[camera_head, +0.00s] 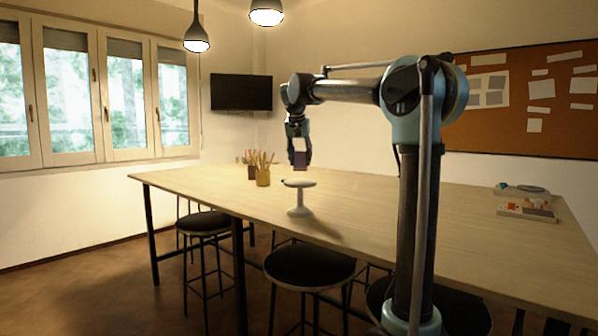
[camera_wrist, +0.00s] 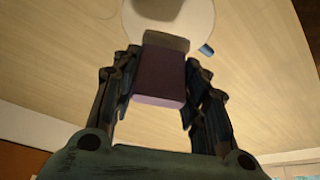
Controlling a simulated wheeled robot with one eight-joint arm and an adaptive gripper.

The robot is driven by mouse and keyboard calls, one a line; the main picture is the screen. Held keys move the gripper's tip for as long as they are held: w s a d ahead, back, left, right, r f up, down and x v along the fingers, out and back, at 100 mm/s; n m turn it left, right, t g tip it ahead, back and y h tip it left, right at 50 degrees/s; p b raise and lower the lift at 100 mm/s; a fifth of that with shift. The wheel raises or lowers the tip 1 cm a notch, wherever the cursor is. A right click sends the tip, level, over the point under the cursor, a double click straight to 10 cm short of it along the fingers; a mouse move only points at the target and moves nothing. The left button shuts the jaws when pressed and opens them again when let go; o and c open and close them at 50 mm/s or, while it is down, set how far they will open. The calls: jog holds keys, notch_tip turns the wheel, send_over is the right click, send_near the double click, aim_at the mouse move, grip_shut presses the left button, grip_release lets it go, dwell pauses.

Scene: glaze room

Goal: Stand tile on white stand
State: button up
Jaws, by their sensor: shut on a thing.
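My gripper (camera_head: 300,152) is shut on a dark purple tile (camera_head: 300,159), holding it above the white stand. In the wrist view the tile (camera_wrist: 160,76) sits between both fingers of the gripper (camera_wrist: 163,75), with a greyish strip along its far edge. The white stand (camera_head: 299,184) has a round top on a stem and flared base, and stands upright on the table. Its round top also shows in the wrist view (camera_wrist: 199,20), beyond the tile and partly hidden by it. A gap shows between the tile and the stand in the head view.
The long wooden table (camera_head: 400,215) is mostly clear. A pot of pencils or brushes (camera_head: 263,176) stands behind the stand, with another darker holder beside it. Trays with small pieces (camera_head: 527,211) lie at the right end. Stools (camera_head: 309,267) line the front.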

aim_at(300, 162)
jog(key=shift+f, duration=2)
jog(key=o, duration=1.1)
jog(key=v, duration=1.2)
